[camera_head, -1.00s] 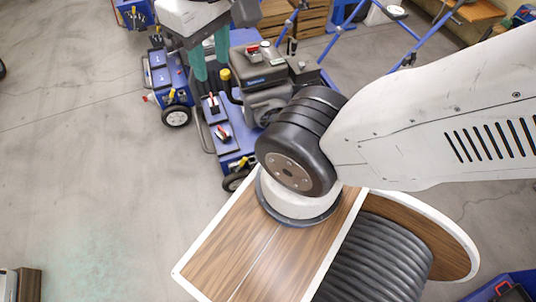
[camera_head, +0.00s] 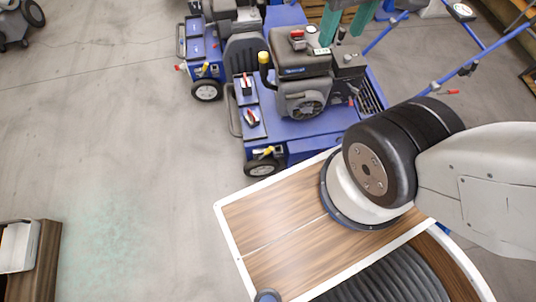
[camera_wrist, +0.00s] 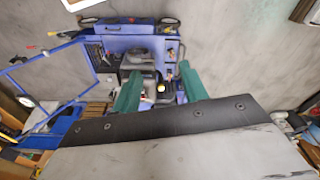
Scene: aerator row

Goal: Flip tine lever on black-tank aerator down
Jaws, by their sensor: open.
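The nearest blue aerator with a dark, near-black tank (camera_head: 303,64) stands ahead of me, beyond my wood-topped base. Its left side panel carries two small red-and-white levers, an upper one (camera_head: 246,84) and a lower one (camera_head: 252,118); I cannot tell which is the tine lever. My gripper (camera_head: 341,36) shows as two green fingers at the top edge, behind the tank in the picture. In the wrist view my gripper (camera_wrist: 160,85) is open and empty, its fingers apart in front of the aerator's engine (camera_wrist: 138,62). The levers are too small to make out there.
A second blue aerator (camera_head: 207,62) stands to the left and behind. Blue handlebars (camera_head: 405,75) rise on the right. A wooden cabinet (camera_head: 38,258) is at lower left. The grey floor (camera_head: 125,130) on the left is clear.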

